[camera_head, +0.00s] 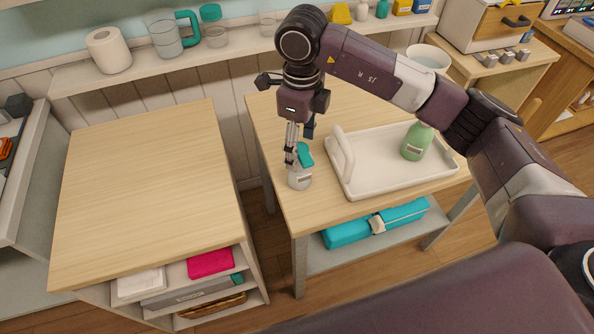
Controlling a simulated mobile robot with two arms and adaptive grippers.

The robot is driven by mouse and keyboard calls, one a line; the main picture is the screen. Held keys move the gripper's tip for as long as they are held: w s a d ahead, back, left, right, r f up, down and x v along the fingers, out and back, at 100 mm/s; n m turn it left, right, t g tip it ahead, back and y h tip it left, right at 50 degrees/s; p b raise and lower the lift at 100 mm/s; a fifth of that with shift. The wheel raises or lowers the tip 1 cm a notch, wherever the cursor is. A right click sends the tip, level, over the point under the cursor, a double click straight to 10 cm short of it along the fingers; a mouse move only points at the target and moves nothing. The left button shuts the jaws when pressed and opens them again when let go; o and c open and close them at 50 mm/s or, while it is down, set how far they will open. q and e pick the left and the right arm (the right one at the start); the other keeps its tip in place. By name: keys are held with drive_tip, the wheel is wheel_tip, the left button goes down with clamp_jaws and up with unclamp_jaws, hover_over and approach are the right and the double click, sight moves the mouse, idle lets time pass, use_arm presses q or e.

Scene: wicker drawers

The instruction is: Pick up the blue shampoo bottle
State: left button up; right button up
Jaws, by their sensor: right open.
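A small bottle with a pale grey body and a teal top (300,178) stands on the left part of the wooden table (283,110). No clearly blue bottle shows; this one with the teal top is nearest to that. My right gripper (298,148) points down at this bottle, with its fingers open at the height of the teal top. The fingers partly cover the bottle, and I cannot tell whether they touch it. A green bottle (415,142) stands in the white tray (385,184) to the right. My left gripper is not in view.
The white tray's raised handle (343,153) is close to the right of the bottle. A wall shelf (135,73) with a paper roll (109,50) and jug (165,38) runs behind. The left wooden cabinet top (145,190) is clear. A teal case (348,232) lies under the table.

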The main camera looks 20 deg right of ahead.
sight(300, 167)
drive_tip(key=shift+w+f, duration=0.2)
drive_tip(key=shift+f, duration=0.25)
drive_tip(key=shift+w+f, duration=0.1)
drive_tip(key=shift+f, duration=0.1)
drive_tip(key=f+p, duration=0.2)
drive_tip(key=f, duration=0.4)
drive_tip(key=shift+s+f, duration=0.1)
drive_tip(key=shift+s, duration=0.1)
drive_tip(key=shift+f, duration=0.5)
drive_tip(key=c, duration=1.4)
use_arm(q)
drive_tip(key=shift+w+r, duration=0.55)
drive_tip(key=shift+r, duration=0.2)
use_arm(e)
drive_tip(key=shift+c, duration=0.2)
drive_tip(key=shift+w+r, duration=0.1)
drive_tip(key=shift+r, duration=0.05)
